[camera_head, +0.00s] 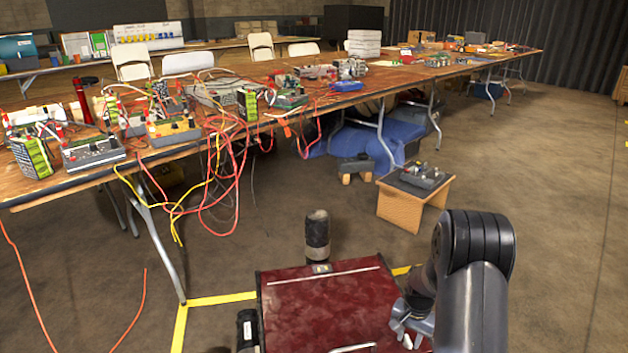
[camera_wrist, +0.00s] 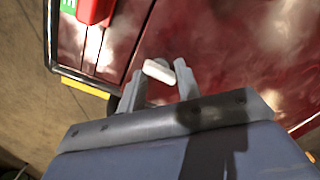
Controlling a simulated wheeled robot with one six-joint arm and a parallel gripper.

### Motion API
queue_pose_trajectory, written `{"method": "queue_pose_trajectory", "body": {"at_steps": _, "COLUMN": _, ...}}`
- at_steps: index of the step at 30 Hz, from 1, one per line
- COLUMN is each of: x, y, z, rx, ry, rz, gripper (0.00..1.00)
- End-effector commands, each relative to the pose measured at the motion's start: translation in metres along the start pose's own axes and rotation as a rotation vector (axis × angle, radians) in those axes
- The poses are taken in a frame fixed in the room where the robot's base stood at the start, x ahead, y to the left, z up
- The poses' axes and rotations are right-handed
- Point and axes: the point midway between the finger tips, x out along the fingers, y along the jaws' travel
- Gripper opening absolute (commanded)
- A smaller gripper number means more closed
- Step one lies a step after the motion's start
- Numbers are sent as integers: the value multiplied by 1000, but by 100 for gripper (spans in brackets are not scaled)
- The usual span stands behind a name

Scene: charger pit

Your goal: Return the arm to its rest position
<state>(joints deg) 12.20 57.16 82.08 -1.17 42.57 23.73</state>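My gripper (camera_head: 408,330) hangs low over the dark red top deck of my own base, at the bottom of the head view. My arm is folded, with its dark elbow at the lower right. In the wrist view my gripper (camera_wrist: 158,80) has its two grey fingers apart. A small white piece (camera_wrist: 158,71) shows at the fingertips. I cannot tell whether it is a loose thing or part of the gripper, or whether the fingers touch it.
A long wooden table (camera_head: 345,100) with chargers, batteries and wires runs across the back. Red and yellow cables (camera_head: 225,165) hang from its edge. A small wooden stool (camera_head: 403,207) with a grey device (camera_head: 422,176) stands ahead. Yellow tape (camera_head: 222,299) marks the floor. The right floor is clear.

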Motion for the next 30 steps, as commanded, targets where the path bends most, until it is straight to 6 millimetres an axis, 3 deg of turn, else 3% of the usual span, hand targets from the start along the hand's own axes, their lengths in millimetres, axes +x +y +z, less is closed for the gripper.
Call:
{"method": "queue_pose_trajectory", "body": {"at_steps": 13, "x": 1, "y": 0, "z": 0, "rx": 286, "ry": 0, "rz": 0, "gripper": 32}}
{"method": "queue_pose_trajectory", "body": {"at_steps": 30, "x": -3, "y": 0, "z": 0, "rx": 322, "ry": 2, "rz": -2, "gripper": 32}}
